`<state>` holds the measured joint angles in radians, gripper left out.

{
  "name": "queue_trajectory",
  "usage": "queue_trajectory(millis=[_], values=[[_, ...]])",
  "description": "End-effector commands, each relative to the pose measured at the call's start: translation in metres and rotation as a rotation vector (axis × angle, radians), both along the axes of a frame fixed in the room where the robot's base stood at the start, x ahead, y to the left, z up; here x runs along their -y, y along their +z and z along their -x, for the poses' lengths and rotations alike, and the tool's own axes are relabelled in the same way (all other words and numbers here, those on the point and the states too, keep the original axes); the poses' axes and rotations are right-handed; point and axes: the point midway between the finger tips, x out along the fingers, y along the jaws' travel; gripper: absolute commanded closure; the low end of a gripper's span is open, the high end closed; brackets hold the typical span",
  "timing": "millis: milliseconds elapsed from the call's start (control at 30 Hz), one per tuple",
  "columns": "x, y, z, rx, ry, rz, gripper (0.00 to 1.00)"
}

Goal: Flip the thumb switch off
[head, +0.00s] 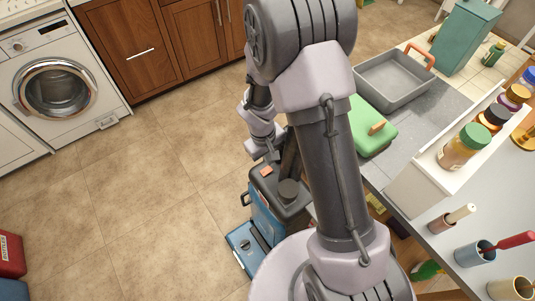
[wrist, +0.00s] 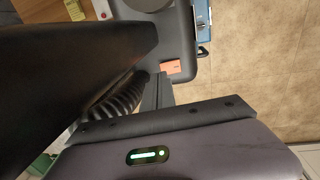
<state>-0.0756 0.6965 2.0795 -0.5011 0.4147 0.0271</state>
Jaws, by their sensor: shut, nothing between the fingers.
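The thumb switch appears to be the small orange piece (head: 267,171) on the dark top of a blue and dark grey machine (head: 262,212) standing on the floor. In the wrist view the orange piece (wrist: 171,68) lies at the edge of the machine's dark top (wrist: 181,35). My gripper (head: 287,165) is shut and empty, pointing down over the machine's top, to the right of the orange piece. In the wrist view its narrow dark fingers (wrist: 158,88) end close to the orange piece. I cannot tell whether they touch it, or which way the switch is set.
The machine has a round dark cap (head: 288,189) and a low blue front part (head: 244,247). The tiled floor (head: 150,180) at left is clear up to the washing machine (head: 55,85).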

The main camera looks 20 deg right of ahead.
Motion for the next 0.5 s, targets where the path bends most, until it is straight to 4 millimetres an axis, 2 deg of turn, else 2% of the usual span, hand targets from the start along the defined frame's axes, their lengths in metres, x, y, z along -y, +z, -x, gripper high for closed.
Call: queue_trajectory(millis=[33,200,500], values=[[0.001,-0.015,0.0,-0.001,0.0,-0.001,1.0],[0.005,-0.038,-0.001,0.0,-0.001,0.0,1.0],[0.006,-0.046,-0.002,0.0,-0.001,0.0,1.0]])
